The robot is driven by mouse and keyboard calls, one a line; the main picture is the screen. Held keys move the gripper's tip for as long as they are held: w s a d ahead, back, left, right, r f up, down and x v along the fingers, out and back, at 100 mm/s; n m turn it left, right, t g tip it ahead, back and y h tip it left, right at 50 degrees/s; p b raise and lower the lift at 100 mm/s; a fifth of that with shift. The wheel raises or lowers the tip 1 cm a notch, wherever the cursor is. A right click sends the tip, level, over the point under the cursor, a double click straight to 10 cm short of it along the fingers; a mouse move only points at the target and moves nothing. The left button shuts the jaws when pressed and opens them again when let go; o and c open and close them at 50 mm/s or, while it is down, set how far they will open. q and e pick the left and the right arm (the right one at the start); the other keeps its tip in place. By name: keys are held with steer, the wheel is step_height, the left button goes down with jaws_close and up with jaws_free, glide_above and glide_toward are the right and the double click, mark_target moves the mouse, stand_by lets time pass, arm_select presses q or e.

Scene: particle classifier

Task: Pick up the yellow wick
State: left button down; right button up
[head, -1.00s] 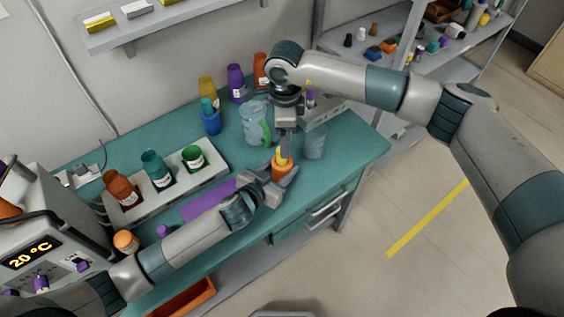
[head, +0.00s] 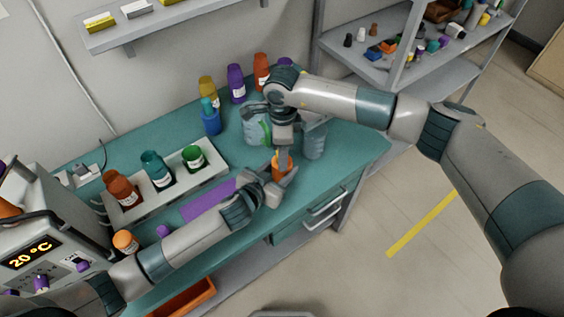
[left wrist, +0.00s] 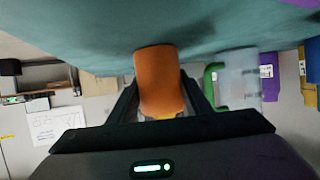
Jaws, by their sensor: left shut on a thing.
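My left gripper (head: 281,176) is shut on an orange bottle (head: 281,163), held over the front part of the bench. The bottle also shows between the fingers in the left wrist view (left wrist: 160,82). A bit of yellow, likely the yellow wick (left wrist: 160,117), shows at one end of the bottle in that view. My right gripper (head: 283,150) points down from above, its tips at the bottle's top. In the head view it hides most of the wick, and I cannot tell whether its fingers touch or grip it.
A large clear beaker (head: 254,127) and a smaller one (head: 314,143) stand close behind my right gripper. A white rack (head: 208,177) with several bottles is at left, beside a machine (head: 35,247) reading 20 °C. A purple mat (head: 200,205) lies behind my left arm.

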stand_by(0.4)
jaws_close()
steer(key=shift+r, duration=0.1)
step_height(320, 180, up, 10)
steer(key=shift+f, duration=0.1)
stand_by(0.5)
arm_select(q)
steer(key=c, duration=0.9)
jaws_free()
